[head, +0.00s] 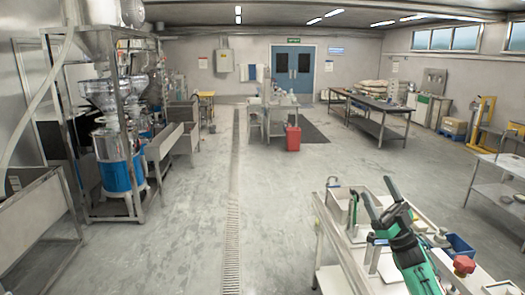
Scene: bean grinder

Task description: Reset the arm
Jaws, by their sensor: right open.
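My right gripper (380,194) is in the head view at the lower right. It is green and dark grey, on an arm that comes up from the bottom edge. Its two fingers are spread apart, with nothing seen between them. It is over a white worktable (332,240) with small items on it, and I cannot tell how high above it. The arm hides part of the table. My left gripper and left arm are not in view.
Grinding machines with a blue drum (118,176) and steel troughs (35,215) line the left side. A red bin (293,138) stands mid-room. A steel bench (500,185) is at the right. The floor (190,235) between is clear, with a drain strip along it.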

